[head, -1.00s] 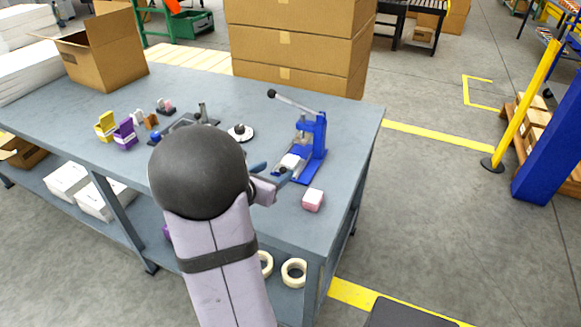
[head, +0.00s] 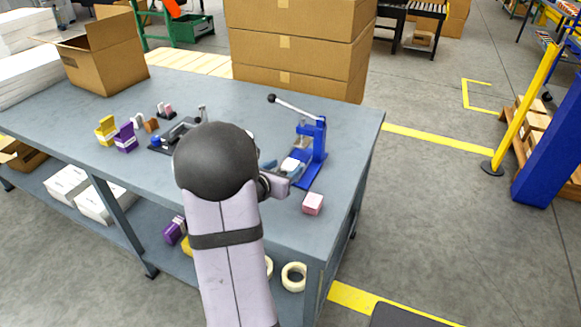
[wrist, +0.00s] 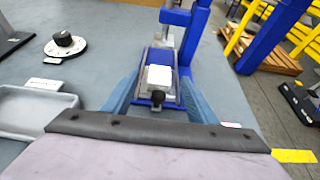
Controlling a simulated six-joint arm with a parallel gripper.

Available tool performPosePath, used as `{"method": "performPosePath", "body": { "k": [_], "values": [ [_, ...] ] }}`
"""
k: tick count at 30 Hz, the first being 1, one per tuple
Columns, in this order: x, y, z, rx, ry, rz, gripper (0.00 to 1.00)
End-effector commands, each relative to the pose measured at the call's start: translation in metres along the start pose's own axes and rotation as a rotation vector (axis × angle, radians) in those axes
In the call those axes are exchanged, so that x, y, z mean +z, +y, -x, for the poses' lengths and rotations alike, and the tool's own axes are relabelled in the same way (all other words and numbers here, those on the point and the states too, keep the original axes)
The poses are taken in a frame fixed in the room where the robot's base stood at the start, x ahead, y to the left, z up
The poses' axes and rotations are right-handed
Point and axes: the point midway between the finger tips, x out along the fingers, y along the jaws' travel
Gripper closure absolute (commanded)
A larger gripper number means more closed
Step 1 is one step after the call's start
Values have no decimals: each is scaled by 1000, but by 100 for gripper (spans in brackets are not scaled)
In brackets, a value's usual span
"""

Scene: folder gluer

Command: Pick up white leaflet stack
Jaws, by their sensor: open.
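A small white block (wrist: 159,76), which looks like the white leaflet stack, sits on the blue lever press (wrist: 172,17). In the head view the white block (head: 290,164) shows at the base of the blue press (head: 318,150). My gripper (wrist: 158,84) is open, with its blue-grey fingers on either side of the white block in the wrist view. Whether they touch it cannot be told. In the head view my gripper (head: 276,171) is partly hidden by my arm, just left of the press.
A pink-and-white block (head: 313,204) lies near the table's (head: 345,118) right edge. A round black knob on a white disc (wrist: 65,42) and a grey tray (wrist: 38,110) are to the left. Yellow and purple holders (head: 125,137) stand farther left. The press lever (head: 300,105) juts up.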

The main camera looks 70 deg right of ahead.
Motion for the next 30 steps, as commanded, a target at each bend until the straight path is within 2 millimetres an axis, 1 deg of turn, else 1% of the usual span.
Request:
{"method": "performPosePath", "body": {
  "k": [3,7,11,17,20,21,23,30],
  "values": [
    [2,-1,-15,-2,2,-1,47],
    [1,-1,-27,0,1,0,47],
    [2,0,-32,1,0,-1,47],
    [1,0,-32,1,0,-1,47],
    [1,0,-32,1,0,0,68],
    [1,0,-32,1,0,-1,78],
    [1,0,-31,1,0,0,91],
    [2,0,-31,1,-1,-1,91]
  ]
}}
